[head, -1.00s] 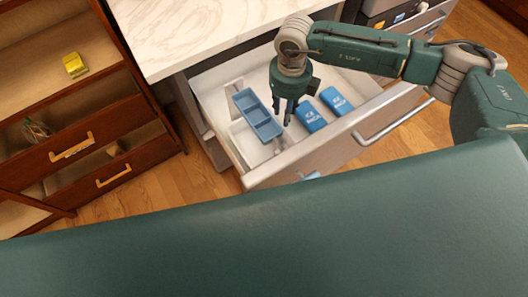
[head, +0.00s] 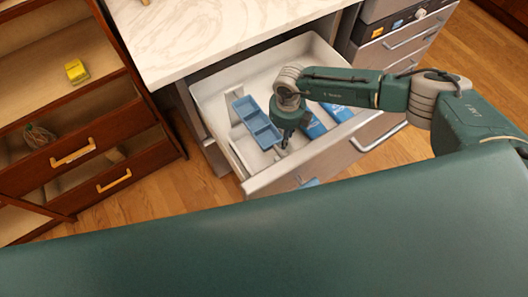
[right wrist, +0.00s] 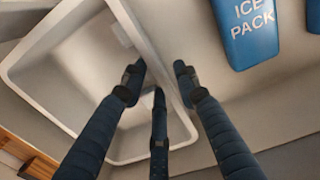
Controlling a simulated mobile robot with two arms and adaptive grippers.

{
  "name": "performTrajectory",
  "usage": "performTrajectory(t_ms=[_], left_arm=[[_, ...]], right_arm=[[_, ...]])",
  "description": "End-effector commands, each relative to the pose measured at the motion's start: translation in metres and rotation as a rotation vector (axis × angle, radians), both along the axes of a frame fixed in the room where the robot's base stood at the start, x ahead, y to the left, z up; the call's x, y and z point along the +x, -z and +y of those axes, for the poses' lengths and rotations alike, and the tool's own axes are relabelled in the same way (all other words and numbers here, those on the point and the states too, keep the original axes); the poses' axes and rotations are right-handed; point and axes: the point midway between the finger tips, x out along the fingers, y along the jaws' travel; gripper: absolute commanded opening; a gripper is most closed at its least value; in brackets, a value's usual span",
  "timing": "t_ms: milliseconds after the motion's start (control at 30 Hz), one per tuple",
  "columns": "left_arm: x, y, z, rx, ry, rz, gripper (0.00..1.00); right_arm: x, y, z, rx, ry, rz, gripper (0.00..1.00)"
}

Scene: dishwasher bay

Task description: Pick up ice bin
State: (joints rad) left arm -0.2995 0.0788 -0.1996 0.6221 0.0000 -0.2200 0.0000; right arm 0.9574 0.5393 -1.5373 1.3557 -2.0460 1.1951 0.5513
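The ice bin, a white open-topped box (head: 250,158), sits in the open drawer towards its front left; I take it to be the white bin in the right wrist view (right wrist: 62,72). It looks empty there. My right gripper (head: 284,143) points down at the bin's right side, partly covering it. In the right wrist view its fingers (right wrist: 160,82) are spread apart around the bin's right wall, with nothing visibly clamped. Whether they touch the wall is unclear. My left gripper is not in view.
Blue ice packs (head: 312,124) lie to the right; one also shows in the right wrist view (right wrist: 247,30). The drawer front (head: 330,152) stands close to my gripper.

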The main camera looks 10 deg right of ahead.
Motion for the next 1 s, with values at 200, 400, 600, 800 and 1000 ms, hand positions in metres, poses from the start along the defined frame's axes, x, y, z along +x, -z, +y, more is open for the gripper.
performTrajectory(t_ms=[200, 400, 600, 800, 1000], left_arm=[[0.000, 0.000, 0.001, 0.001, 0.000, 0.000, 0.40], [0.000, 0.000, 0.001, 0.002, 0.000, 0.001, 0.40], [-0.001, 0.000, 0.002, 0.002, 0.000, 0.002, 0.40], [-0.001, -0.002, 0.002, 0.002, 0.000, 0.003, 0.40], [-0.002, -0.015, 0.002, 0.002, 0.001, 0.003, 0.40]], right_arm=[[0.000, 0.000, 0.000, 0.000, 0.000, 0.000, 0.20], [0.000, 0.000, 0.000, 0.000, 0.000, 0.000, 0.00], [0.000, -0.001, 0.001, 0.001, 0.000, -0.001, 0.00], [0.001, -0.004, 0.001, 0.001, 0.000, -0.001, 0.00], [0.000, -0.020, 0.001, 0.001, 0.000, -0.001, 0.00]])
